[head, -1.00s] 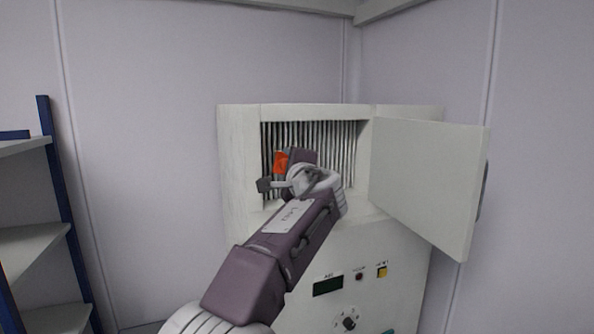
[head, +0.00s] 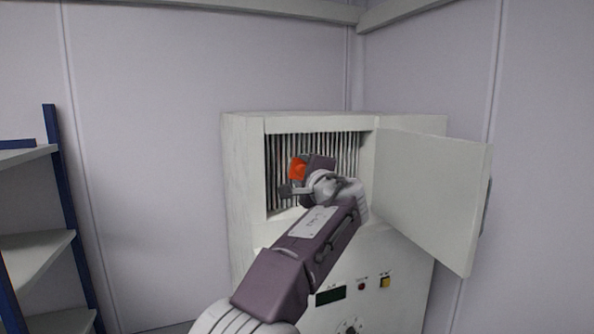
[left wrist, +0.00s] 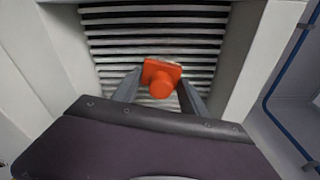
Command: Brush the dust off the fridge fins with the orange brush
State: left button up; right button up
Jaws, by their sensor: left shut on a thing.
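The orange brush (head: 298,168) is held in my left gripper (head: 290,186), in front of the fridge fins (head: 340,148). In the left wrist view the brush (left wrist: 161,78) sits between the two dark fingers of the gripper (left wrist: 160,90), with the fins (left wrist: 150,40) right behind it. The fins are grey slats in the open compartment of a white cabinet (head: 242,190). My left arm and gripper hide part of them. I cannot tell whether the bristles touch the fins. My right gripper is out of view.
The cabinet door (head: 430,190) stands open to the right of the compartment. A panel with a dark display (head: 331,296), buttons and a knob lies below. A blue-framed shelf (head: 40,250) stands at the far left. Bare wall lies between shelf and cabinet.

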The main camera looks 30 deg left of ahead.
pick_arm(q)
jog(key=shift+w+d+r+p, duration=0.2)
jog(key=shift+w+d+p, duration=0.1)
jog(key=shift+p, duration=0.15)
jog(key=w+d+p, duration=0.4)
jog(key=p, duration=0.1)
jog(key=w+d+p, duration=0.2)
jog(key=w, duration=0.1)
jog(key=shift+r+p, duration=0.15)
jog(key=shift+p, duration=0.15)
jog(key=shift+w+d+f+p, duration=0.25)
jog(key=shift+w+d+p, duration=0.1)
jog(key=shift+w, duration=0.15)
jog(key=shift+f, duration=0.1)
